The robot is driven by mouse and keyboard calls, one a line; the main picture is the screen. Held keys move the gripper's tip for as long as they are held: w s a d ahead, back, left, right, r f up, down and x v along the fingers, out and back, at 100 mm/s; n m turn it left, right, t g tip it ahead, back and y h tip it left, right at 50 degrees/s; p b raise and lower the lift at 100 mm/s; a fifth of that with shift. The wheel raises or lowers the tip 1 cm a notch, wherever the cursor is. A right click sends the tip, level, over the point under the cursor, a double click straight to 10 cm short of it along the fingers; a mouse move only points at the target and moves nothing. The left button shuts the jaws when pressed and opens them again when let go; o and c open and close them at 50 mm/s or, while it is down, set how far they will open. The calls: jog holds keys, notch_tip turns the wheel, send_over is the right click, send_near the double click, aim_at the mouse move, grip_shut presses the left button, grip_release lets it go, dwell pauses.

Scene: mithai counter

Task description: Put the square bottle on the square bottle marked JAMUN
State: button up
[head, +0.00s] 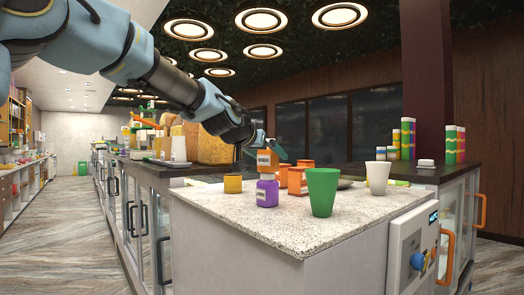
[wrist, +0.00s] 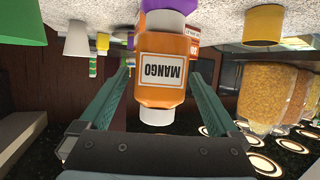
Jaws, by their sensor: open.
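An orange square bottle (head: 267,161) with a label reading MANGO in the wrist view (wrist: 162,85) stands upright on top of a purple square bottle (head: 267,193). In the wrist view, which is upside down, the purple bottle (wrist: 160,5) shows at the top edge. The purple bottle's white cap appears to touch the orange bottle's base. The purple bottle's label is too small to read. My gripper (head: 268,156) is open, with one finger on each side of the orange bottle; it also shows in the wrist view (wrist: 159,72). A gap shows beside the bottle.
The counter's front left is clear. Striped cans (head: 407,138) stand at the back right.

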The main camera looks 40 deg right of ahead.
jog(key=shift+a+r+b, duration=0.1)
jog(key=shift+a+b, duration=0.2)
jog(key=b+v, duration=0.7)
jog(key=v, duration=0.4)
jog(key=shift+s, duration=0.2)
jog(key=shift+a, duration=0.2)
